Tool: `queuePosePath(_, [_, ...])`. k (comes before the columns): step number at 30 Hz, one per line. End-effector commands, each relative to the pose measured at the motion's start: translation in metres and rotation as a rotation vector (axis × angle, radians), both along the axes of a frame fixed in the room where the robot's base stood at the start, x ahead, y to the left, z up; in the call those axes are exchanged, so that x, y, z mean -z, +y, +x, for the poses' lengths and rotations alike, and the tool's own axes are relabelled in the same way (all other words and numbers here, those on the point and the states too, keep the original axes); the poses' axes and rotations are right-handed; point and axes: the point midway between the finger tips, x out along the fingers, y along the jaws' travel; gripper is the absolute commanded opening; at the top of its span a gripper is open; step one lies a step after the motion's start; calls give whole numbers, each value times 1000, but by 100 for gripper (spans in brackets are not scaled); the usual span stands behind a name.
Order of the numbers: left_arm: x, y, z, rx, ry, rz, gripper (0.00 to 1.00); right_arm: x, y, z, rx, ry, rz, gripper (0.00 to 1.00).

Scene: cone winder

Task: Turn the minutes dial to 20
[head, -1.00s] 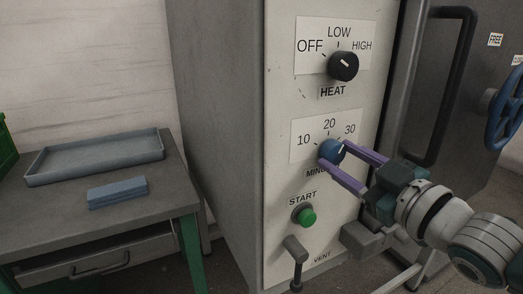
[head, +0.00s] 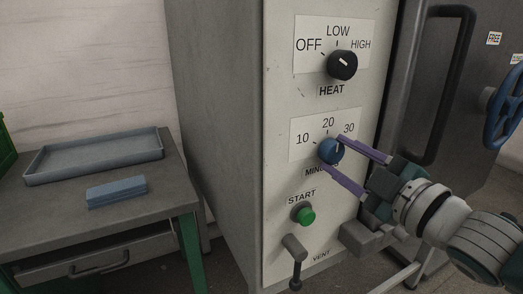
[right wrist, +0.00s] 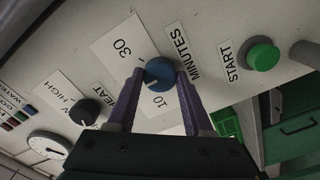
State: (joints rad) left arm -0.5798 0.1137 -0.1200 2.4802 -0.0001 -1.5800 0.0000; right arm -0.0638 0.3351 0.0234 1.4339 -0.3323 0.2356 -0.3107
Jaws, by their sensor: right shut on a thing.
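The blue minutes dial (head: 330,152) sits on the pale front panel, below a white label marked 10, 20 and 30. It also shows in the right wrist view (right wrist: 160,72). Its white mark points up and slightly right in the head view, seemingly between 20 and 30; the exact reading is unclear. My right gripper (head: 332,153) is shut on the dial, one purple finger on each side. In the right wrist view its fingers (right wrist: 160,75) reach the dial and cover part of the label; the 20 is hidden there. My left gripper is not in view.
The black heat dial (head: 342,65) is above. The green start button (head: 306,216) and a vent lever (head: 295,262) are below. A dark door with a long handle (head: 443,85) stands right. A table with a grey tray (head: 95,158) and blue block (head: 117,192) stands left.

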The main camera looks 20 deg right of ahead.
Motion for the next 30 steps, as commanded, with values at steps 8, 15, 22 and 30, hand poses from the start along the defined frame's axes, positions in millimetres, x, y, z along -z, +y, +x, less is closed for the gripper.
queuePosePath(8, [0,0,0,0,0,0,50,0,0,0,0,-1,-1,0])
queuePosePath(15, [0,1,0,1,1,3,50,0,0,0,-1,-1,-1,71])
queuePosePath(22, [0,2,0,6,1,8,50,0,0,0,0,0,-1,81])
queuePosePath(30, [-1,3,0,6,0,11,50,1,-1,-13,-1,3,0,81])
